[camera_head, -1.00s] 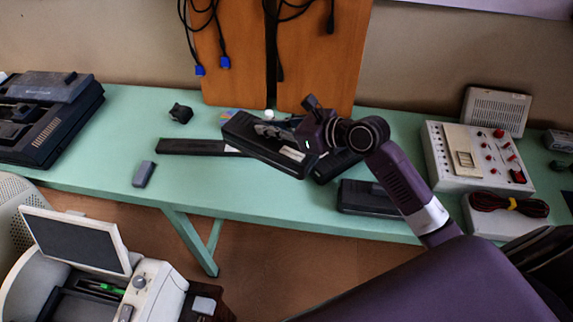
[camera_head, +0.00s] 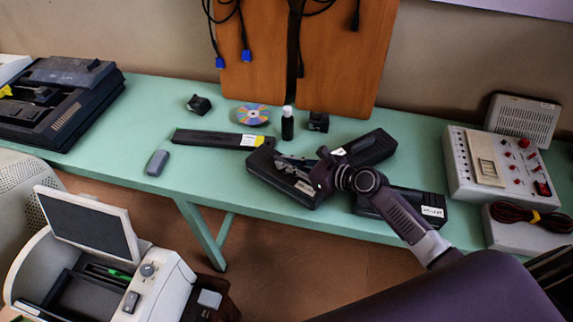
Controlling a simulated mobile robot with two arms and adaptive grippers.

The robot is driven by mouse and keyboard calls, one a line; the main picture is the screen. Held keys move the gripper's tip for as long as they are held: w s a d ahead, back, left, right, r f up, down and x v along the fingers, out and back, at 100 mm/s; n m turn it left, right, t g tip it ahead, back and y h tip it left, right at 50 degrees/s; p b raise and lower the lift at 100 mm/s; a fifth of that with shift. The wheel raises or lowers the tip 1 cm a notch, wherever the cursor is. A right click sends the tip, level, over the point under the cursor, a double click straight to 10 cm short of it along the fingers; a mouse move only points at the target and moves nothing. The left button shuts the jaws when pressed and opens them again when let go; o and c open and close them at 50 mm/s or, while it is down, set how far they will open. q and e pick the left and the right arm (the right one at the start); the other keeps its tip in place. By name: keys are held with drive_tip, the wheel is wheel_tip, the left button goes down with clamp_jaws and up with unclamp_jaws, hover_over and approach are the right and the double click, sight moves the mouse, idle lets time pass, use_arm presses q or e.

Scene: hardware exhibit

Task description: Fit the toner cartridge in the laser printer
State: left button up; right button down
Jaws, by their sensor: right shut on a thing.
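My right gripper (camera_head: 303,176) is shut on a long black toner cartridge (camera_head: 261,163). It holds the cartridge at a slant near the front edge of the green bench; whether it touches the bench is unclear. The gripper hides part of the cartridge's top and right end. The laser printer (camera_head: 168,288), a white machine with a raised dark-faced lid (camera_head: 88,222), stands at the lower left, in front of the bench. Its bay is open and shows dark inside, with a green part (camera_head: 112,272). My left gripper is not in view.
On the bench (camera_head: 200,195) lie a flat black bar (camera_head: 205,138), black cartridges (camera_head: 372,147) (camera_head: 420,204), a small bottle (camera_head: 288,125), a disc (camera_head: 252,114) and a grey block (camera_head: 157,162). A control box (camera_head: 485,190) stands right, a black device (camera_head: 60,105) left.

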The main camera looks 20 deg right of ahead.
drive_tip(key=shift+w, duration=0.1)
drive_tip(key=c, duration=2.5)
unclamp_jaws()
drive_tip(key=shift+f, duration=0.2)
drive_tip(key=o, duration=0.5)
drive_tip(key=shift+r, duration=0.1)
